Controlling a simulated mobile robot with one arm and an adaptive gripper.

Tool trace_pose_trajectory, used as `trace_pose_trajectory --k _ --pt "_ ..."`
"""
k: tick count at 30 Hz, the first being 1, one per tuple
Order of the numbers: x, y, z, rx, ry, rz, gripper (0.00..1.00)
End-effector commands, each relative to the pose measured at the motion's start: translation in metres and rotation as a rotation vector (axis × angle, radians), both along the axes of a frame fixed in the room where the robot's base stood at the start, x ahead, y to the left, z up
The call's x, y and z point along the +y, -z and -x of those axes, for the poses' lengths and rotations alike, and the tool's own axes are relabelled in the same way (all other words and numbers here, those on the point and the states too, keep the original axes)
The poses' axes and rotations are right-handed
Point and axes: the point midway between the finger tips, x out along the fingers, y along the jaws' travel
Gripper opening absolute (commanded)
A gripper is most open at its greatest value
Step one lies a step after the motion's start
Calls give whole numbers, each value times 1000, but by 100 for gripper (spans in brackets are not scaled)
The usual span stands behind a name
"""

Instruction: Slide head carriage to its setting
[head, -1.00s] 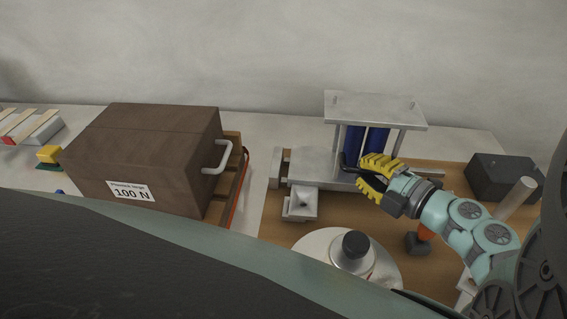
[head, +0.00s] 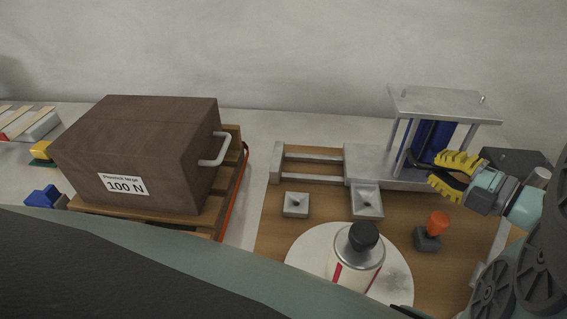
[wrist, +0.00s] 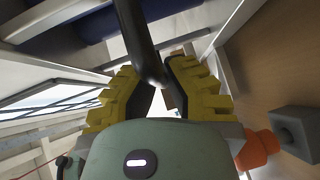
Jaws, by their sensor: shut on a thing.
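The head carriage (head: 388,168) is a silver plate with posts, a top plate (head: 440,102) and dark blue cylinders (head: 428,140). It sits toward the right on two rails (head: 312,151), whose left stretch is bare. A grey block with a pointed middle (head: 367,201) stands at its front edge. A separate grey block (head: 295,204) lies to the left, apart from it. My gripper (head: 445,172), with yellow ridged fingers, is shut on the carriage's black handle, at its right side. The wrist view shows the black handle (wrist: 138,40) between the fingers (wrist: 153,92).
A round white turntable (head: 300,262) holds a bottle with a black cap (head: 362,238) in front. An orange-topped knob (head: 437,222) stands right of it. A brown box labelled 100 N (head: 140,150) is at left. A dark block (head: 520,160) lies behind my gripper.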

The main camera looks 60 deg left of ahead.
Motion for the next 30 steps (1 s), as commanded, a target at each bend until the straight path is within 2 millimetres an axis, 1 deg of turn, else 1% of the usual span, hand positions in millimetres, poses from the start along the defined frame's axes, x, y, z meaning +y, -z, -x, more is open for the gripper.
trace_pose_trajectory --k 1,8,9,17,26,29,30 --pt "-3 4 -4 -1 19 11 0" --pt "-3 3 -5 0 21 11 0" --pt "-3 3 -5 0 21 11 16" --pt "-2 2 -3 1 13 6 43" --pt "-1 -1 -2 -1 9 4 43" --pt "-1 -10 -3 -2 9 4 43" --pt "-1 -15 -3 -4 10 4 43"
